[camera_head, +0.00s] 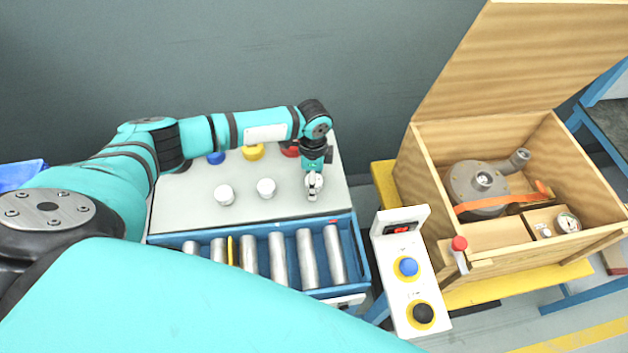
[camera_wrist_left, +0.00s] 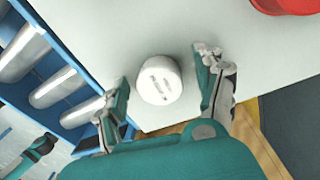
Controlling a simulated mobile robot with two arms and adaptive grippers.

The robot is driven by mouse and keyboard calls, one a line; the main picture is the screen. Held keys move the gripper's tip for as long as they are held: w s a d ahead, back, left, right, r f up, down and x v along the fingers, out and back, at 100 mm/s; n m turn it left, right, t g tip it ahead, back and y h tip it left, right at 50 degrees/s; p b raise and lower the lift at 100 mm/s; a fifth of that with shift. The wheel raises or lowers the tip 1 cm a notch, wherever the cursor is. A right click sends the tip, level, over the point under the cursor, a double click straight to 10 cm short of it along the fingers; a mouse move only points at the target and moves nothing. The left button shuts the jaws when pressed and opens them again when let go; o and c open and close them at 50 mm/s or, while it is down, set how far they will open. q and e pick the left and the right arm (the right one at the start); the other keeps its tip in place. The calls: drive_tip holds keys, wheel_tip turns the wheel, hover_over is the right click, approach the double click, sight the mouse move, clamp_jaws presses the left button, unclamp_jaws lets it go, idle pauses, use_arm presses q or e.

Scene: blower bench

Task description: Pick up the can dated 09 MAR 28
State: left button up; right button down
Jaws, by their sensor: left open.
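Three white cans stand on the grey bench top in the head view: the left can (camera_head: 224,195), the middle can (camera_head: 266,188) and the right can (camera_head: 316,179), partly hidden by my left gripper (camera_head: 313,190). In the left wrist view, a white can (camera_wrist_left: 159,80) stands between the two spread fingers of my left gripper (camera_wrist_left: 163,72), with room to the fingers. Its top carries two dark lines of print, too blurred to read. My left gripper is open and empty, pointing down over this can. No date is legible on any can.
Blue (camera_head: 215,158), yellow (camera_head: 253,152) and red (camera_head: 289,149) round items stand behind the cans. A blue-framed roller rack (camera_head: 361,262) runs along the bench front. A button box (camera_head: 408,290) and an open wooden crate (camera_head: 480,268) holding a blower stand right.

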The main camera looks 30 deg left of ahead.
use_arm(q)
drive_tip(key=c, duration=1.3)
